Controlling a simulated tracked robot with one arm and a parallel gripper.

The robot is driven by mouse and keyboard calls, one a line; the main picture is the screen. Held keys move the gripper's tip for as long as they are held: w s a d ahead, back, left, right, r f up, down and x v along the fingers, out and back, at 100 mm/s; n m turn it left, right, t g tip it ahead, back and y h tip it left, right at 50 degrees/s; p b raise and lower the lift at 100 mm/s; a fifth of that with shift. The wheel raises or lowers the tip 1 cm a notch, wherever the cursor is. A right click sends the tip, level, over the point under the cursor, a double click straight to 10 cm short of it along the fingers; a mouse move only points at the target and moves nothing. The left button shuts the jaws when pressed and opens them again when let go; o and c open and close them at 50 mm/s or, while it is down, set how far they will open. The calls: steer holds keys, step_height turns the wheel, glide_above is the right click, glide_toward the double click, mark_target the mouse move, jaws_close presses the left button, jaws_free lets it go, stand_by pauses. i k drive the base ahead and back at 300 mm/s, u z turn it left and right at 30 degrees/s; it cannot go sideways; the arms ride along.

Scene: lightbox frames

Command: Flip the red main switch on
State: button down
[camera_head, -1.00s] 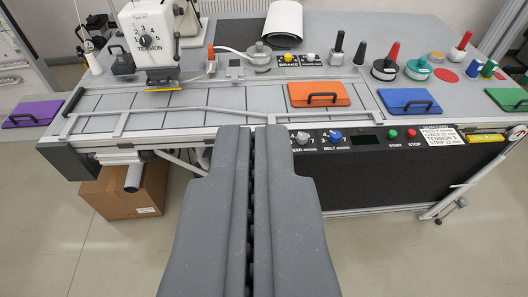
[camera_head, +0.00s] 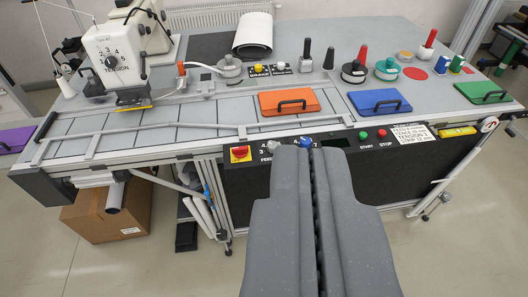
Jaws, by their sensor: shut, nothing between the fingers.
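The red main switch (camera_head: 240,154) is a red knob on a yellow plate. It sits at the left end of the black control panel (camera_head: 258,177) on the table's front edge. The knob's exact angle is too small to tell. My gripper (camera_head: 305,149) is shut and empty, its fingers pointing at the panel. Its tips show to the right of the switch, apart from it in the picture. They cover part of the panel around the blue belt knob (camera_head: 304,142).
Green start (camera_head: 363,135) and red stop (camera_head: 382,133) buttons are further right. Orange (camera_head: 290,101), blue (camera_head: 380,102) and green (camera_head: 482,92) handled plates lie on the table. A sewing machine (camera_head: 115,55) stands at back left. A cardboard box (camera_head: 105,212) is on the floor below.

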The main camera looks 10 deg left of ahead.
mark_target(240, 152)
steer(key=z, duration=0.15)
steer(key=i, duration=1)
steer(key=u, duration=0.05)
